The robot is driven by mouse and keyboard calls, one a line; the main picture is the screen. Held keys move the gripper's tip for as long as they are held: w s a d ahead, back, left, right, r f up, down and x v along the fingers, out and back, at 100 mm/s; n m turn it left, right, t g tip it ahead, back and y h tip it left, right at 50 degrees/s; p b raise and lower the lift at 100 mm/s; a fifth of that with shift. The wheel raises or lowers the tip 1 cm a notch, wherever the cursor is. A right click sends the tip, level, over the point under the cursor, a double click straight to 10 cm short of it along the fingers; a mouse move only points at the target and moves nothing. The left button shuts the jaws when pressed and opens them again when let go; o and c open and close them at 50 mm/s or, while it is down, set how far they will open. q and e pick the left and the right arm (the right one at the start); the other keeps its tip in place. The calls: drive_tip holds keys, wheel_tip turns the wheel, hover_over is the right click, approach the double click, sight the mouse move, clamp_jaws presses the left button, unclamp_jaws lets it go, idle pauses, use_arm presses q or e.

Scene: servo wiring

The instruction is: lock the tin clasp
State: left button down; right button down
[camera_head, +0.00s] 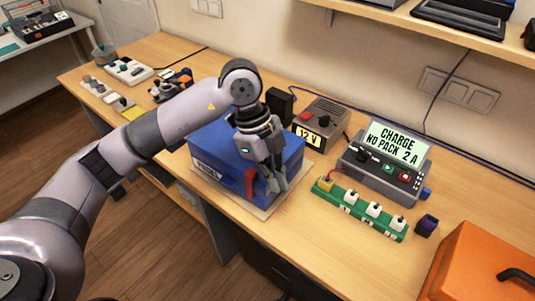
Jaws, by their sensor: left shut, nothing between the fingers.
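The tin is a blue box (214,151) with its lid down, on a pale board (228,204) near the front edge of the bench. A red clasp (250,184) is on its front face. My left gripper (274,189) comes over the tin from the left arm and points down at the tin's front right corner. Its fingers are shut and empty, just right of the clasp. I cannot tell whether they touch the tin or clasp. The gripper and wrist hide part of the lid and front face. My right gripper is out of view.
A grey 12 V supply (319,123) stands behind the tin. A charger with a lit screen (387,165) and a green strip with white plugs (363,211) are to the right. An orange box (480,265) fills the bottom right corner. Small parts lie at the bench's left end.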

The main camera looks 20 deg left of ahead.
sight(253, 175)
use_arm(q)
drive_tip(key=a, duration=0.1)
drive_tip(key=a+p, duration=0.1)
drive_tip(key=w+a, duration=0.1)
drive_tip(key=shift+w+a+f+p, duration=0.1)
drive_tip(key=shift+a+f+p, duration=0.2)
drive_tip(key=shift+f, duration=0.05)
drive_tip(key=shift+w+a, duration=0.25)
drive_tip(key=shift+a, duration=0.45)
drive_tip(key=shift+w+a, duration=0.2)
drive_tip(key=shift+a, duration=0.5)
